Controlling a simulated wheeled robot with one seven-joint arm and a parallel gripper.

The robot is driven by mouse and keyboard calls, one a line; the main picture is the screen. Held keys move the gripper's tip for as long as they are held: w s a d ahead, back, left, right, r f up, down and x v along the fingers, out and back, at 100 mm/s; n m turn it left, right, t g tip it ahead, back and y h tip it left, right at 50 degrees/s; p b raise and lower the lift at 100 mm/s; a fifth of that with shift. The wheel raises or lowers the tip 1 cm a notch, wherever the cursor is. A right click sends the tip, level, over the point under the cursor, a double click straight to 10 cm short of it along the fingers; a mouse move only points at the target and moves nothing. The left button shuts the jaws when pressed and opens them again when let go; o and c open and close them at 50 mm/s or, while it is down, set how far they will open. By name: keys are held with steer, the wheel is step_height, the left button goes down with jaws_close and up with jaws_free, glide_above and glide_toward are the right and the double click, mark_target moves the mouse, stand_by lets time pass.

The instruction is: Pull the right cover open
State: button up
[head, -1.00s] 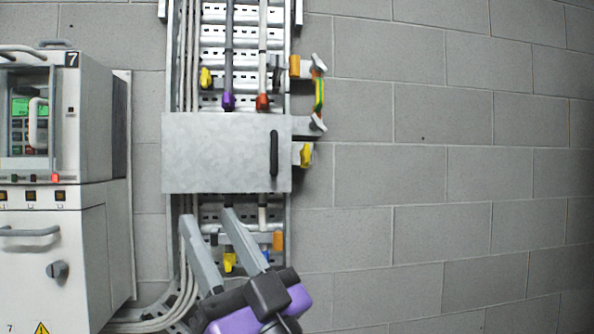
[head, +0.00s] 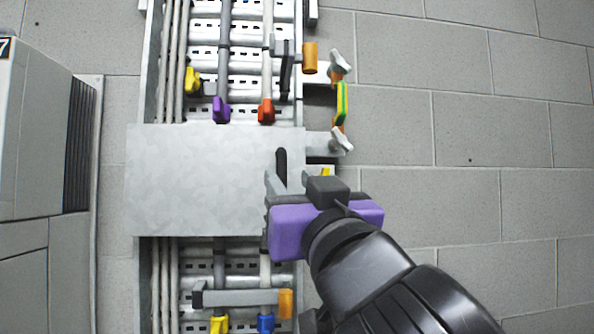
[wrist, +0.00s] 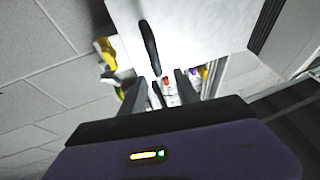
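One plain grey metal cover (head: 195,180) lies across the cable rack in the head view, with a black upright bar handle (head: 281,165) near its right edge. My gripper (head: 289,178) is in front of the cover at the handle's lower part and hides its lower end in the head view. In the wrist view, the handle (wrist: 150,45) runs down the cover (wrist: 190,25) towards the space between the fingers. My gripper (wrist: 158,80) is open there, with its fingers apart; I cannot tell whether either touches the handle.
Coloured connectors, such as a purple one (head: 221,110) and a red one (head: 266,111), sit above the cover. Valve-like levers (head: 341,140) stick out at right. A white cabinet (head: 35,160) stands at left. The block wall (head: 460,200) at right is bare.

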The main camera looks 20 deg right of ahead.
mark_target(281, 170)
steer(key=shift+m, duration=0.3)
steer(key=p+x, duration=0.1)
steer(key=x, duration=0.1)
steer(key=p+x, duration=0.1)
steer(key=x, duration=0.4)
steer(key=shift+w+d+f+p, duration=0.1)
steer(key=shift+w+d+p, duration=0.2)
steer(key=shift+w+p, duration=0.1)
jaws_close()
steer(key=shift+a, duration=0.15)
stand_by(0.7)
